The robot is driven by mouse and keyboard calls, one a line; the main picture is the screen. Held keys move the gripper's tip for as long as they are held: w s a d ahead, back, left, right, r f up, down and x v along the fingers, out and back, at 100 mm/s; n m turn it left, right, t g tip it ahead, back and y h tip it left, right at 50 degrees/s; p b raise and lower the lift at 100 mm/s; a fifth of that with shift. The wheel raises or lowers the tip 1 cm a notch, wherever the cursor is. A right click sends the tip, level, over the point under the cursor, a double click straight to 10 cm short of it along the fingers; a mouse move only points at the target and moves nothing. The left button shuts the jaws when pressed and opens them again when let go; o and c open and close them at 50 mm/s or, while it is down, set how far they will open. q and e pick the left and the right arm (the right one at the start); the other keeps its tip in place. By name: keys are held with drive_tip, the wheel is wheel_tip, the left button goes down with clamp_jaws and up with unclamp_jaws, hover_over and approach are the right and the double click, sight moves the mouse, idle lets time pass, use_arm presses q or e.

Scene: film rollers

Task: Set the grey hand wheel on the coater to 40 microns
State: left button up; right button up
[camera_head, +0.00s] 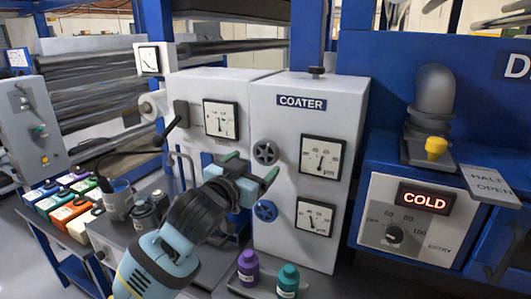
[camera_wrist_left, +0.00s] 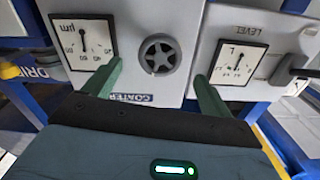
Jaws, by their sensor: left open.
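The grey hand wheel (camera_head: 265,151) is on the front of the white coater cabinet (camera_head: 285,122), beside the upper micron dial (camera_head: 321,157). The dial's needle stands near upright; its exact reading is too small to tell. My left gripper (camera_head: 251,167) is open and empty in front of the cabinet, just below and left of the grey wheel in the head view. In the left wrist view, which is upside down, the grey wheel (camera_wrist_left: 160,55) shows between the two spread green fingers (camera_wrist_left: 158,75), apart from them. The micron dial (camera_wrist_left: 83,45) is at the left there. My right gripper is out of view.
A blue hand wheel (camera_head: 265,211) and a second dial (camera_head: 314,216) sit below. A level dial (camera_head: 221,120) is at left. Purple (camera_head: 248,268) and teal (camera_head: 287,281) bottles stand below the cabinet. A heater panel reading COLD (camera_head: 424,200) is at right.

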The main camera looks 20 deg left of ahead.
sight(264, 154)
use_arm(q)
drive_tip(key=shift+w+d+r, duration=0.1)
drive_tip(key=shift+w+d, duration=0.05)
drive_tip(key=shift+w, duration=1.8)
drive_tip(key=shift+w+d, duration=0.15)
drive_tip(key=shift+w, duration=1.8)
drive_tip(key=c, duration=1)
drive_tip(key=shift+o, duration=0.2)
drive_tip(key=n, duration=0.5)
drive_tip(key=shift+a+n, duration=0.1)
drive_tip(key=shift+n, duration=2.3)
